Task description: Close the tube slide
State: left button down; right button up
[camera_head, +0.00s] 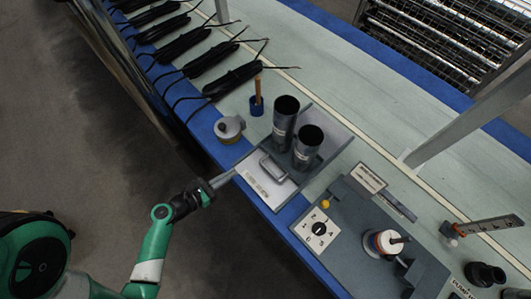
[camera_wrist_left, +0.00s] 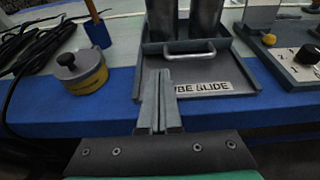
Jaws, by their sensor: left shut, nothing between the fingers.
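The tube slide (camera_head: 262,187) is a grey tray with a label plate at the front edge of the bench; it also shows in the left wrist view (camera_wrist_left: 238,103). A metal handle (camera_head: 273,168) stands near its front part; it is ahead of my gripper in the left wrist view (camera_wrist_left: 190,50). Two dark upright tubes (camera_head: 284,124) (camera_head: 307,147) stand in the slide behind the handle. My left gripper (camera_head: 228,177) is shut and empty at the slide's front left edge. In the left wrist view its fingers (camera_wrist_left: 161,85) cover part of the label. My right gripper is not in view.
A round container with a grey lid (camera_head: 229,128) and a blue holder with a brown stick (camera_head: 257,104) stand left of the slide. A control box with a dial (camera_head: 320,228) is to its right. Several black cable bundles (camera_head: 233,79) lie farther back.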

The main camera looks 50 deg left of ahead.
pick_arm(q)
jog(key=x, duration=0.3)
jog(key=b+x, duration=0.1)
jog(key=x, duration=0.2)
jog(key=b+x, duration=0.1)
jog(key=x, duration=0.2)
jog(key=shift+w+d+f, duration=0.1)
jog(key=shift+w+d, duration=0.05)
jog(key=shift+d, duration=0.2)
jog(key=w, duration=0.4)
jog(key=shift+w+a+b, duration=0.3)
jog(key=shift+b, duration=0.1)
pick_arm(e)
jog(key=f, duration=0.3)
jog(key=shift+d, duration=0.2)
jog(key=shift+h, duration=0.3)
